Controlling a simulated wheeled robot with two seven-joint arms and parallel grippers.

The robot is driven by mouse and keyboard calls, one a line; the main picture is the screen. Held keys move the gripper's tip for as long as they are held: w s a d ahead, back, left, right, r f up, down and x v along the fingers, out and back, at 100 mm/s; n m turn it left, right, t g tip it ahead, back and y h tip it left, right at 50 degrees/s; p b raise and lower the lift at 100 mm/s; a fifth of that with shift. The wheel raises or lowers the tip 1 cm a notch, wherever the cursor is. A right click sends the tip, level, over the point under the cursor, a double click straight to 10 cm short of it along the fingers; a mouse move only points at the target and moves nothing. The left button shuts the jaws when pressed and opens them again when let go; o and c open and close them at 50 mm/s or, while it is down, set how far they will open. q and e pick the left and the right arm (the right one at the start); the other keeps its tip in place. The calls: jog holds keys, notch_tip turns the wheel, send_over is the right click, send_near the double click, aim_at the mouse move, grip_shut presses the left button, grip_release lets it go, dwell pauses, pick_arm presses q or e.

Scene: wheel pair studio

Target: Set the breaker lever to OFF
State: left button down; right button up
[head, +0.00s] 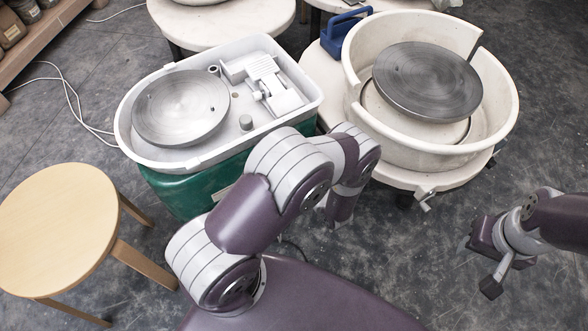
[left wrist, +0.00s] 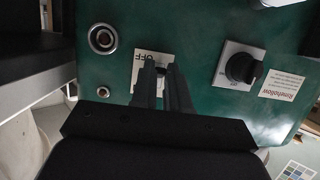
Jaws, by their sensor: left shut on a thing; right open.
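The green panel (left wrist: 195,50) of the wheel's cabinet shows in the left wrist view. A pale plate (left wrist: 141,62) on it carries the word OFF, partly covered by my fingers. My left gripper (left wrist: 163,78) reaches over this plate, its jaws shut on the breaker lever (left wrist: 161,70), of which only a small dark bit shows between the fingertips. The lever's exact setting is hidden. In the head view my left arm covers the gripper, and the green cabinet (head: 185,191) is below the white basin. My right gripper (head: 477,266) is open and empty, over the floor.
In the head view, a white basin (head: 128,136) with a wheel head, a second wheel (head: 352,101) and a wooden stool (head: 56,222) stand around.

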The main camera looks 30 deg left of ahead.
pick_arm(q)
jog(key=c, duration=1.1)
grip_release()
jog(key=shift+p+v, duration=1.85)
jog(key=shift+v, duration=4.5)
jog(key=shift+w+f, duration=0.1)
